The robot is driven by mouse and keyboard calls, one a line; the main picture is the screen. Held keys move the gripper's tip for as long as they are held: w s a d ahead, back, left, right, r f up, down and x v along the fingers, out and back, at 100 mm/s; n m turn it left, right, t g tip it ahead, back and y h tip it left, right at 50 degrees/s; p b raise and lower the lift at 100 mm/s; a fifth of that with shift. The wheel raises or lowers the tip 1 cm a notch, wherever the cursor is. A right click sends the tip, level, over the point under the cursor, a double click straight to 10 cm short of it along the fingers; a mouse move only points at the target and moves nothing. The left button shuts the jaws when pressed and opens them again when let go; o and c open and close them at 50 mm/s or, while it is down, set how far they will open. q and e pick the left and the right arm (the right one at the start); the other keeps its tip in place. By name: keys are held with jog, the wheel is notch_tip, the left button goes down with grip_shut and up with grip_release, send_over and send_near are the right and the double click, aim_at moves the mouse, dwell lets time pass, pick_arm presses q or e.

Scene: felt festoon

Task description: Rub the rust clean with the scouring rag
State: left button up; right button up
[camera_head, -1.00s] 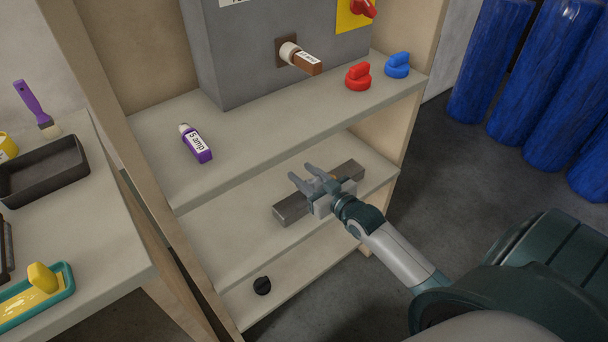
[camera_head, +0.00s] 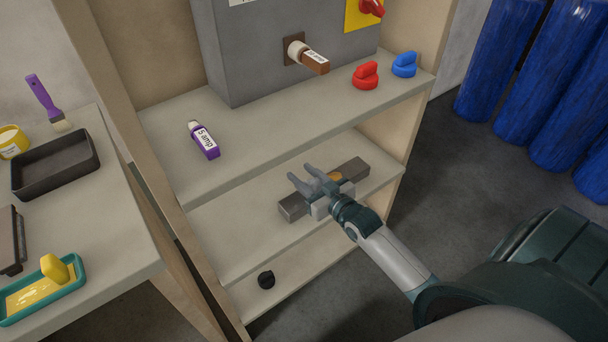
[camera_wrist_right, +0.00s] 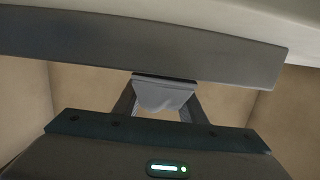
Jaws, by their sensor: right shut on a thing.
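A long grey metal bar (camera_head: 293,207) lies on the middle shelf, with an orange-brown rust patch (camera_head: 336,176) on its top. My right gripper (camera_head: 306,178) is over the bar, just left of the patch. In the right wrist view, my right gripper (camera_wrist_right: 163,100) is shut on a grey cloth, the scouring rag (camera_wrist_right: 163,95). The bar (camera_wrist_right: 140,45) crosses that view just beyond the rag. Whether rag and bar touch, I cannot tell. The rag is not clear in the head view. My left gripper is out of view.
The upper shelf (camera_head: 260,135) is close above and carries a purple fuse (camera_head: 204,140), a red knob (camera_head: 365,76) and a blue knob (camera_head: 404,65). A black knob (camera_head: 266,280) lies on the bottom shelf. A side table at left holds a dark tray (camera_head: 55,182).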

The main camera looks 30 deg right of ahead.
jog(key=shift+d, duration=1.2)
jog(key=shift+w, duration=0.1)
jog(key=shift+a, duration=0.1)
jog(key=shift+a+p, duration=0.45)
jog(key=shift+a, duration=0.05)
jog(key=shift+f, duration=0.1)
jog(key=shift+d, duration=0.1)
jog(key=shift+d, duration=1.85)
jog(key=shift+d, duration=0.1)
